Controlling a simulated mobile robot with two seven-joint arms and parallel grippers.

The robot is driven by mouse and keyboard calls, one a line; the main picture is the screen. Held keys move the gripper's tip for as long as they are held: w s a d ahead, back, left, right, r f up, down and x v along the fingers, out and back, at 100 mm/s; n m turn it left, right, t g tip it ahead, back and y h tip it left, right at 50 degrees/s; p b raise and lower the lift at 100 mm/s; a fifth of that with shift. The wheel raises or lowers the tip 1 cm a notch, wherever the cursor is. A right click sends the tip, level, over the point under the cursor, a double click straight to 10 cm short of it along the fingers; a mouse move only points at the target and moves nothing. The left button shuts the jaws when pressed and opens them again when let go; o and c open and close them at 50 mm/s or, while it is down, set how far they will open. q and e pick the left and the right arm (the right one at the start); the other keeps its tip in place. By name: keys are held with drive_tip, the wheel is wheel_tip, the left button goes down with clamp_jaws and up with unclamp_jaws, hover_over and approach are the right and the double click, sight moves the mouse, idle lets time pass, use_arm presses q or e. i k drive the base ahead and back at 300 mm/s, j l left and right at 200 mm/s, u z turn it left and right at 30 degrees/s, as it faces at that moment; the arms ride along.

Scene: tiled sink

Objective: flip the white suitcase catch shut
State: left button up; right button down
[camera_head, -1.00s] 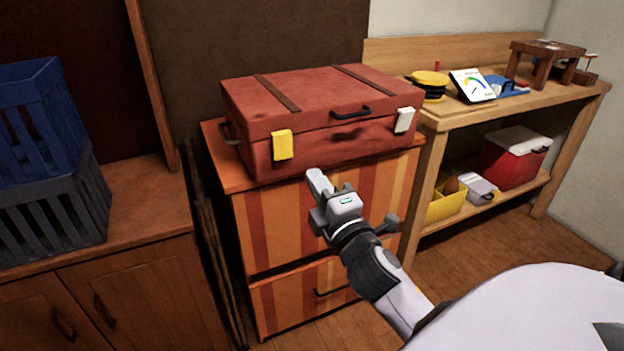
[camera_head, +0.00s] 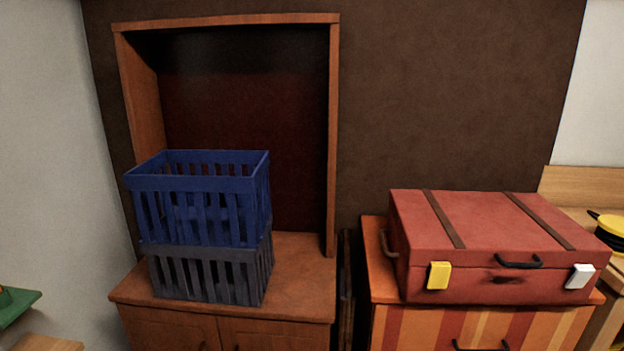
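The red suitcase (camera_head: 490,237) lies flat with its lid down on an orange striped drawer cabinet (camera_head: 478,325) at the right of the head view. The white catch (camera_head: 580,276) is at the right of its front face. The yellow catch (camera_head: 438,275) is at the left of that face. A dark handle (camera_head: 519,262) sits between them. From here I cannot tell surely whether the white catch is fastened. Neither of my grippers shows in the head view now.
A blue crate (camera_head: 200,205) stands on a dark grey crate (camera_head: 210,275) on a wooden cupboard (camera_head: 290,265) at the left. A wooden bench (camera_head: 575,185) with a yellow and black round thing (camera_head: 611,230) is partly visible at the right edge. A green thing (camera_head: 15,305) is at the lower left.

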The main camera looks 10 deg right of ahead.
sight(583, 273)
drive_tip(key=z, duration=1.65)
drive_tip(key=i+l+z, duration=0.1)
